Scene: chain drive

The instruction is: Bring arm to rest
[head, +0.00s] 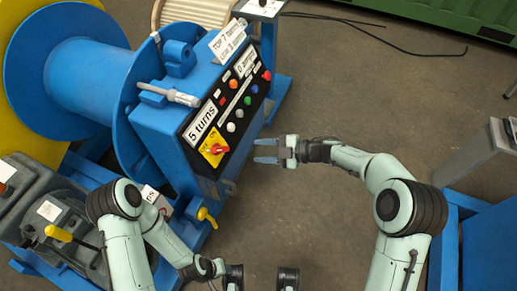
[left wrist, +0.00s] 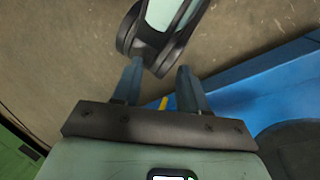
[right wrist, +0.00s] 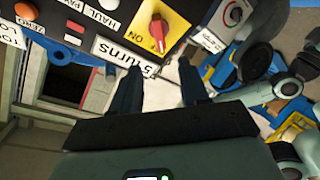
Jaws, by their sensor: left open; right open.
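My right gripper (head: 266,150) is open and empty in the head view, a short gap to the right of the blue control box (head: 165,125). The box's black panel carries a red rotary switch on a yellow plate (head: 215,148), a "5 turns" label (head: 202,122) and several coloured buttons. In the right wrist view the open fingers (right wrist: 160,68) point towards the panel, with the switch (right wrist: 154,28) just above them. My left gripper is open and empty in the left wrist view (left wrist: 158,68), over bare floor and beside one of my own links. I cannot make out its fingers in the head view.
A large blue drum (head: 90,75) with a yellow flange stands at the left. A grey machine with a yellow-handled lever (head: 60,233) is at lower left. A yellow handle (head: 207,216) sticks out below the box. Blue structure (head: 487,245) stands at right. The middle floor is clear.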

